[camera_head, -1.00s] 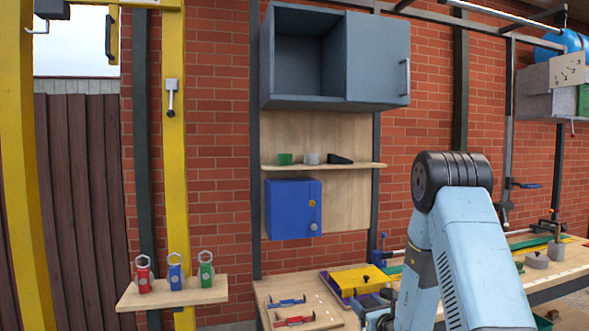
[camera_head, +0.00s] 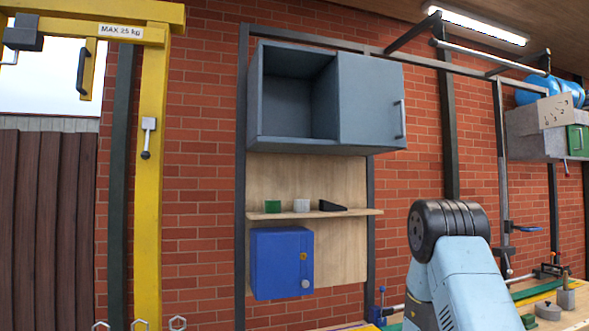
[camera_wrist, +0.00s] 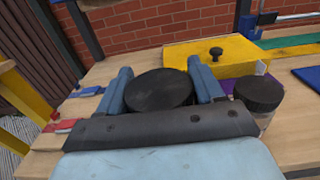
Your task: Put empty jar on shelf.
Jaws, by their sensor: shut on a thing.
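In the wrist view my gripper (camera_wrist: 163,88) is shut on a jar with a round black lid (camera_wrist: 158,90). Its body is hidden below the lid, so I cannot tell whether it is empty. A second jar (camera_wrist: 260,97), clear with a black lid, stands just right of my gripper. In the head view the wooden shelf (camera_head: 350,212) is on the wall, with a green block (camera_head: 272,206), a grey-white piece (camera_head: 301,206) and a black wedge (camera_head: 331,205) on it. My gripper is below the head view.
A grey cabinet (camera_head: 372,100) with an open left half hangs above the shelf. A blue box (camera_head: 281,263) hangs under it. A yellow box with a black knob (camera_wrist: 216,61) stands on the workbench beyond my gripper. The shelf's right end looks bare.

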